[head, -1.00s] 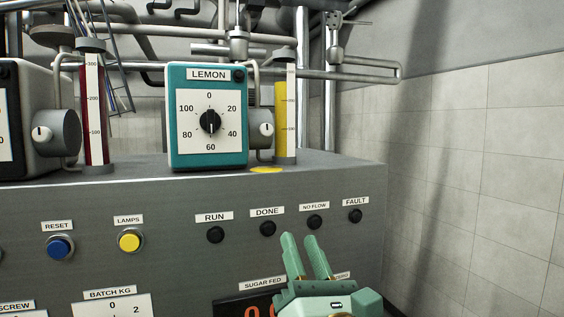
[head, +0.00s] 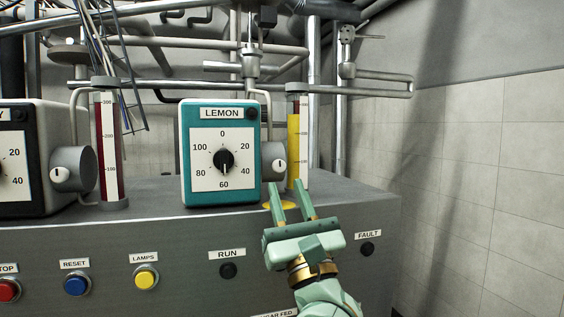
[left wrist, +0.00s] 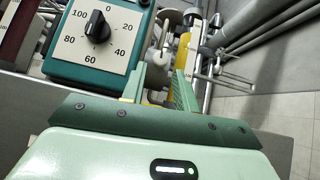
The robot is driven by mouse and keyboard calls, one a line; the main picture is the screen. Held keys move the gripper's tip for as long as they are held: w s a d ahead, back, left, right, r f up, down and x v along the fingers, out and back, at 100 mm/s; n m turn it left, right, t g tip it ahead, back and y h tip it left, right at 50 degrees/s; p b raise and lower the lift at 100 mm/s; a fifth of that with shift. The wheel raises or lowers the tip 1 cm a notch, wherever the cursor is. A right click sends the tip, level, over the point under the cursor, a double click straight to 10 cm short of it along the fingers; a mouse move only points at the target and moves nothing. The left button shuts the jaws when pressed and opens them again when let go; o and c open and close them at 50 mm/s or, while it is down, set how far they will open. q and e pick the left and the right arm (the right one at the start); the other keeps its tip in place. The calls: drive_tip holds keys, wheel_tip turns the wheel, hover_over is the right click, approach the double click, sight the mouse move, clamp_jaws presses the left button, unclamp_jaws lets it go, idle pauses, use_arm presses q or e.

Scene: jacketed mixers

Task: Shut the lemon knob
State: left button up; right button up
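The lemon unit (head: 188,150) is a teal box with a white dial from 0 to 100, standing on the grey console. Its black lemon knob (head: 224,161) sits in the middle of the dial; it also shows in the left wrist view (left wrist: 97,27). I cannot read its pointer surely. A grey round fitting with a small white knob (head: 279,166) stands at the box's right. My left gripper (head: 291,202) is open and empty, fingers pointing up, in front of that fitting and right of the dial. It touches neither knob visibly. My right gripper is not in view.
A yellow-filled sight tube (head: 293,145) stands just behind the fingers. A red-filled tube (head: 109,150) and another unit (head: 20,165) stand left. The console front (head: 190,245) carries buttons and lamps. Pipes cross behind.

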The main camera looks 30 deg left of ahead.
sight(280, 171)
use_arm(q)
drive_tip(key=x, duration=0.3)
drive_tip(key=shift+p, duration=0.4)
drive_tip(key=shift+w+a+r, duration=0.2)
drive_tip(key=shift+a+r, duration=0.05)
